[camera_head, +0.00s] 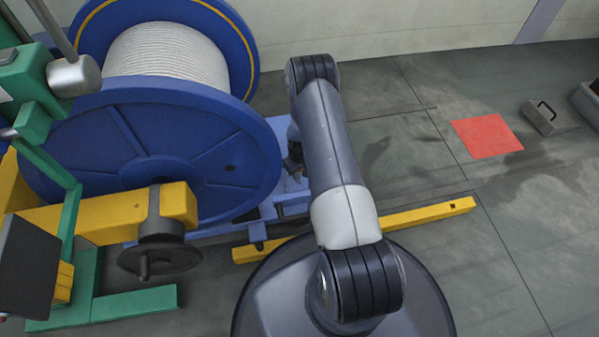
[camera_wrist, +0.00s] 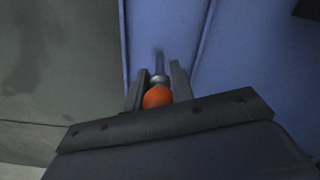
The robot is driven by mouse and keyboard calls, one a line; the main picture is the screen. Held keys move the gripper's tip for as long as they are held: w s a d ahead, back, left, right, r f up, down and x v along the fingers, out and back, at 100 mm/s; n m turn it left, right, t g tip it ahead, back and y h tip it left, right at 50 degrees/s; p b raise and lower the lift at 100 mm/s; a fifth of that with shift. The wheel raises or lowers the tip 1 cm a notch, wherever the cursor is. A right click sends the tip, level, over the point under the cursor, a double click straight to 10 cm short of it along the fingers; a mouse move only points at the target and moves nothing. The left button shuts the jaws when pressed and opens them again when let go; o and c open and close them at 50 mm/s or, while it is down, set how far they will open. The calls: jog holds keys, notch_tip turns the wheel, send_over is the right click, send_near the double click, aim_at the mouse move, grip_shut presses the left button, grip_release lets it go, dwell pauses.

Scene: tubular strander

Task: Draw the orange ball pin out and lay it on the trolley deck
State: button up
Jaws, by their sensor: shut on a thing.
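The orange ball pin (camera_wrist: 157,97) shows in the wrist view as an orange ball with a grey collar and a thin dark shank pointing at a blue surface (camera_wrist: 172,30). My gripper (camera_wrist: 158,82) has its two dark fingers on either side of the ball and collar, shut on the pin. I cannot tell whether the shank's tip is still inside a hole or clear of it. In the head view my arm hides the pin and most of the gripper. The blue trolley (camera_head: 268,212) shows low beside the reel, partly behind my arm.
A large blue reel (camera_head: 225,160) wound with white rope (camera_head: 168,52) stands to the left. A yellow beam with a dark handwheel (camera_head: 160,258) and green frame parts are at lower left. A yellow bar (camera_head: 425,212) lies low on the right. Open floor with a red patch (camera_head: 487,136) lies beyond.

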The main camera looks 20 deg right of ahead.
grip_shut()
jog(key=shift+w+d+f+g+b, duration=0.15)
jog(key=shift+w+g+b, duration=0.35)
jog(key=shift+b, duration=0.75)
jog(key=shift+w+f+g+b, duration=0.25)
jog(key=shift+w+g+b, duration=0.25)
jog(key=shift+b, duration=0.7)
jog(key=shift+w+d+f+g+y, duration=0.15)
jog(key=shift+w+g+y, duration=0.25)
jog(key=shift+w+g, duration=0.7)
jog(key=shift+s+d, duration=0.1)
jog(key=shift+s, duration=0.1)
jog(key=o, duration=0.7)
grip_release()
jog(key=shift+w+r, duration=0.1)
jog(key=shift+r, duration=0.2)
